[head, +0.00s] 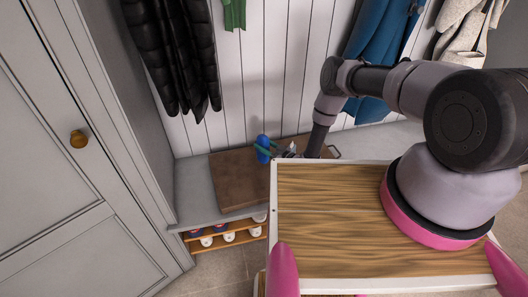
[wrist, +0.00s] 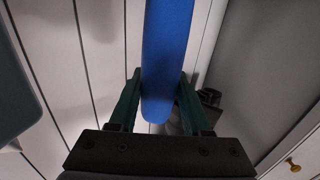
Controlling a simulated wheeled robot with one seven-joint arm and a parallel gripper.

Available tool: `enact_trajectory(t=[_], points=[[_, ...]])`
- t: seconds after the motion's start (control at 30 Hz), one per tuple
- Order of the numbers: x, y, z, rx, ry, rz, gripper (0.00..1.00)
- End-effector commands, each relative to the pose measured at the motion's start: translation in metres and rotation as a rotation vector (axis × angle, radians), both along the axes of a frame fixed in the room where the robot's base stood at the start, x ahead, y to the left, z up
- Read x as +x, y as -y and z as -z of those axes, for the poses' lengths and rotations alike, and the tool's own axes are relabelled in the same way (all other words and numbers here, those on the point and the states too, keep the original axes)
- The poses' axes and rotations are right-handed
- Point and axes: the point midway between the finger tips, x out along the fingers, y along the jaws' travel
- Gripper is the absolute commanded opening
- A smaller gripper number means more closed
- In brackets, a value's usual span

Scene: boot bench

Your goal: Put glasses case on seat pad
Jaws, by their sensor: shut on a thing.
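The blue glasses case (head: 262,142) is held upright in my gripper (head: 264,151), above the right part of the brown seat pad (head: 232,180) in the head view. In the wrist view the glasses case (wrist: 166,60) stands between the two green fingers of my gripper (wrist: 160,100), which are shut on it. The seat pad lies on the grey bench. I cannot tell how far the case is above the pad. My wooden top hides what lies to the right of the pad's front part.
The grey bench (head: 193,190) has a shelf with several shoes (head: 228,236) beneath it. A grey cabinet (head: 60,200) stands at the left. A black puffer jacket (head: 180,55) and a blue coat (head: 385,50) hang on the white panelled wall (head: 285,60). The left of the pad is clear.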

Motion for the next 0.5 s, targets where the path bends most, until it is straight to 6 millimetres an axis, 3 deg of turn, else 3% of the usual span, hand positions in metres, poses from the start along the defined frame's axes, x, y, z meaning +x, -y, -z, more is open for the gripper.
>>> enact_trajectory(t=[0.2,0.5], points=[[-0.001,-0.001,0.030,0.001,0.001,-0.002,0.00],[0.000,0.000,0.033,0.001,0.000,0.000,0.00]])
